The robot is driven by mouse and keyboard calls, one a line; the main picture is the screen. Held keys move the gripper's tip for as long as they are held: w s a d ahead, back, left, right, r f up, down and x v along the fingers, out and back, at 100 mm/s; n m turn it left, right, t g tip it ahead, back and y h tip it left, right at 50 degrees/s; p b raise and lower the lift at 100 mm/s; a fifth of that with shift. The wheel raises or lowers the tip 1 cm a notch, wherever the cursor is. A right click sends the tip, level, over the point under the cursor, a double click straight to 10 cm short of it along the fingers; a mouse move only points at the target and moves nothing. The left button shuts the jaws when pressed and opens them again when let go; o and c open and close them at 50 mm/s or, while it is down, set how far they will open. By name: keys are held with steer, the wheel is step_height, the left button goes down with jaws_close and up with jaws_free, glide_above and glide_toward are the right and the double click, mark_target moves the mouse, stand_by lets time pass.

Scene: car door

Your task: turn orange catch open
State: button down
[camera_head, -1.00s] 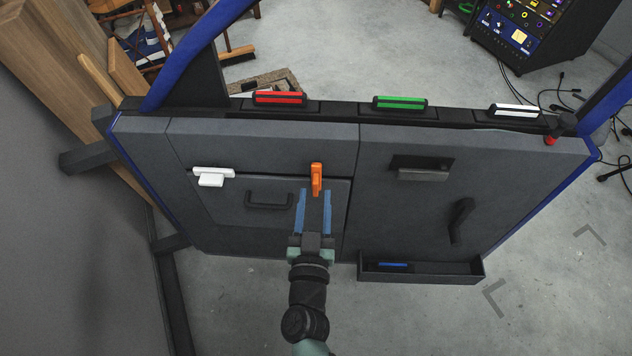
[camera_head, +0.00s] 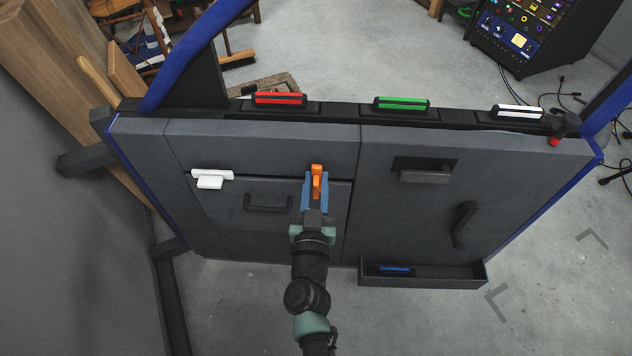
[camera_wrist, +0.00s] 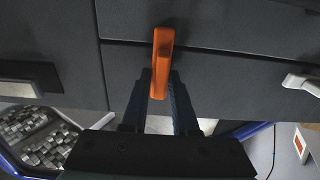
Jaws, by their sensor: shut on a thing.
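The orange catch (camera_head: 317,172) is an upright narrow lever near the top right corner of a panel on the grey car door (camera_head: 270,147). It hangs straight down across the panel's top seam. My gripper (camera_head: 316,184) has its blue fingers on either side of the catch's lower part and is shut on it. In the wrist view the catch (camera_wrist: 161,62) stands vertical, with its lower end between the fingertips (camera_wrist: 160,85). The fingers partly hide its lower end in the head view.
A white latch (camera_head: 210,178) and a dark pull handle (camera_head: 268,202) are to the left. A recessed handle (camera_head: 425,175) and a crank-like lever (camera_head: 463,224) are to the right. A tray (camera_head: 423,281) with a blue piece is at the lower right.

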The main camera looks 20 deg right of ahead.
stand_by(0.4)
steer(key=m, duration=0.4)
steer(key=shift+s+d, duration=0.1)
steer(key=shift+d, duration=0.05)
steer(key=m, duration=0.4)
steer(key=shift+s+d+f+m, duration=0.1)
steer(key=shift+d+f+m, duration=0.1)
steer(key=shift+m, duration=0.1)
steer(key=m, duration=0.3)
steer(key=m+b, duration=0.1)
steer(key=m, duration=0.2)
steer(key=f+m+b, duration=0.1)
steer(key=m, duration=0.2)
steer(key=shift+s+d, duration=0.1)
steer(key=shift+d, duration=0.1)
steer(key=shift+m, duration=0.3)
steer(key=c, duration=0.9)
jaws_free()
